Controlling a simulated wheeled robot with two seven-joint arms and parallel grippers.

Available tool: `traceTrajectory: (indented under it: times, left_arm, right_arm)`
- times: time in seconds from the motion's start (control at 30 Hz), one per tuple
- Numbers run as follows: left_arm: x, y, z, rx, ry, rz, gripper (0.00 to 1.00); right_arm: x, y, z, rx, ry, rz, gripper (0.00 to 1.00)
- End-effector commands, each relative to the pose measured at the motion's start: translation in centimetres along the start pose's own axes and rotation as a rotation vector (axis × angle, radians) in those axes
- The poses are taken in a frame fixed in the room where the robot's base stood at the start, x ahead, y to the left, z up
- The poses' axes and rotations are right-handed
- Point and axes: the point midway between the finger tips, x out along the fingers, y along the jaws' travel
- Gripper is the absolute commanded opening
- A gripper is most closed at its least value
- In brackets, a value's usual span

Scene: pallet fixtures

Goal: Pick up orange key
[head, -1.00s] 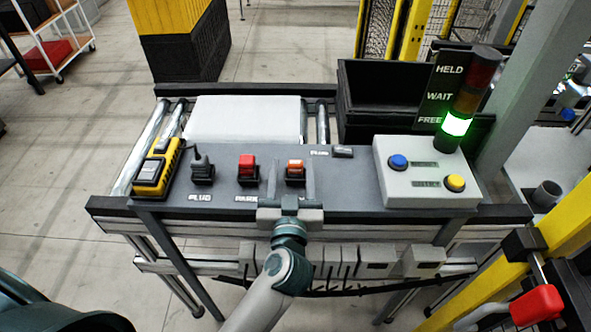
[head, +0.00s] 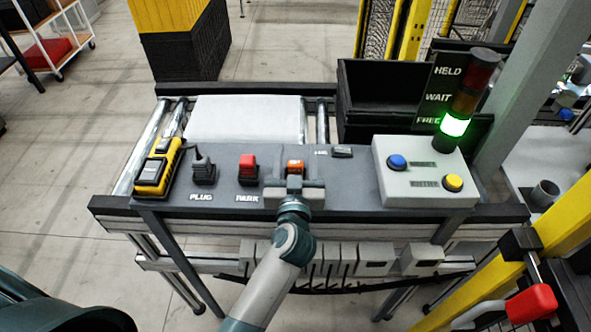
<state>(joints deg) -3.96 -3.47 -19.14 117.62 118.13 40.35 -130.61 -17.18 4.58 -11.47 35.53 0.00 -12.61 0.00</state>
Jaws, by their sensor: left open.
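The orange key (head: 295,166) stands in a dark holder on the grey bench panel (head: 223,158), right of a red key (head: 248,162). My left gripper (head: 294,184) is open, directly in front of the orange key on its near side. The gripper body hides the lower part of the key and its holder, so I cannot tell whether the fingers are around it or touching it. My right gripper is not in view.
A black plug (head: 203,168) and a yellow handheld device (head: 157,168) are to the left. A button box (head: 424,172) with blue and yellow buttons is to the right, below a stack light (head: 460,115) lit green. A black bin (head: 380,85) stands behind.

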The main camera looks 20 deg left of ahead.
Motion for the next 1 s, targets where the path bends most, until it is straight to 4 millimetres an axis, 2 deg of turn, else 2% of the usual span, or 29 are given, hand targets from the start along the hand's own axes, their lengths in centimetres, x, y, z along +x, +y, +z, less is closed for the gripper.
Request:
traceTrajectory:
  times: [0.03,0.2,0.63,0.77,0.93,1.0]
  left_arm:
    - [0.0,0.0,0.0,0.0,0.0,0.0,0.45]
    - [0.0,0.0,0.0,0.0,0.0,0.0,0.06]
    - [0.0,0.0,-0.7,0.0,0.004,0.0,0.06]
    - [0.0,0.0,-1.9,0.0,0.005,0.001,0.06]
    - [0.0,0.0,-4.6,0.0,0.008,0.002,0.06]
    - [-1.4,0.3,-4.9,0.0,0.003,0.003,0.06]
  right_arm:
    - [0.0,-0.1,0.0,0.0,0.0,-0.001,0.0]
    - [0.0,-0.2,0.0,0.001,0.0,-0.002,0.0]
    - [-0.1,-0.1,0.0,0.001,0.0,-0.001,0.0]
    - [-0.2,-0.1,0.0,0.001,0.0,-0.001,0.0]
    - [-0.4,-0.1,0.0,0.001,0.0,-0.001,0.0]
    - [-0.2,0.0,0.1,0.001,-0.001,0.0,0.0]
